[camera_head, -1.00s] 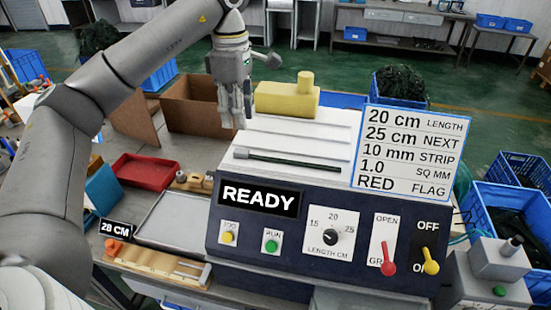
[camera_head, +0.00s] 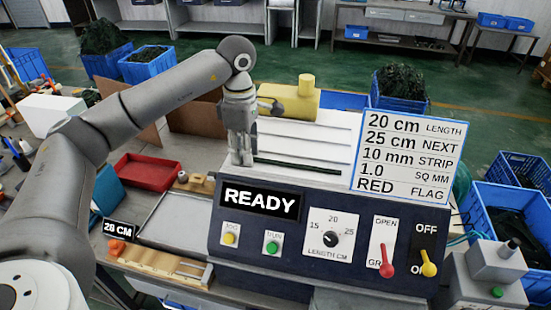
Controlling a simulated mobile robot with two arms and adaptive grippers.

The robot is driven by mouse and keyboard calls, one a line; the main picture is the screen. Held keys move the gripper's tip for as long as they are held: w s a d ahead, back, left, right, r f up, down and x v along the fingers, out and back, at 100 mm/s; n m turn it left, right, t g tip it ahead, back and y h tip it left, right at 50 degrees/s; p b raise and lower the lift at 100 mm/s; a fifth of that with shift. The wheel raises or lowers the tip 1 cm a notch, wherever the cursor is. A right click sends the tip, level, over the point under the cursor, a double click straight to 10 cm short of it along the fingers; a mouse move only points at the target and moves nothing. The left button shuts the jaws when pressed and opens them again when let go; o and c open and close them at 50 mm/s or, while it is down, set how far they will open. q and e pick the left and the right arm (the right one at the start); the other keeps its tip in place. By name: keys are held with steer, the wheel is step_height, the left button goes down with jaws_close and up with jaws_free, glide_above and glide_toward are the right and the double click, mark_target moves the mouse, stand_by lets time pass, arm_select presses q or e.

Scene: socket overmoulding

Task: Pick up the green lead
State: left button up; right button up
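The green lead (camera_head: 298,166) is a thin dark green rod lying on the white sloped top of the machine (camera_head: 310,141), above the READY display. My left gripper (camera_head: 242,161) points down at the left end of the lead, with its fingertips at or just beside that end. The fingers look close together, but I cannot tell whether they are open, shut or touching the lead. The lead's left tip is partly hidden near the fingers. My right gripper is not in view.
The front panel has a length knob (camera_head: 330,239), a red lever (camera_head: 386,262) and a yellow lever (camera_head: 428,263). A yellow part (camera_head: 290,101) stands behind. A spec board (camera_head: 405,155) stands right of the lead. A red tray (camera_head: 147,172) lies left.

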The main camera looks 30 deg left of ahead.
arm_select(q)
steer(key=shift+c, duration=0.3)
jaws_close()
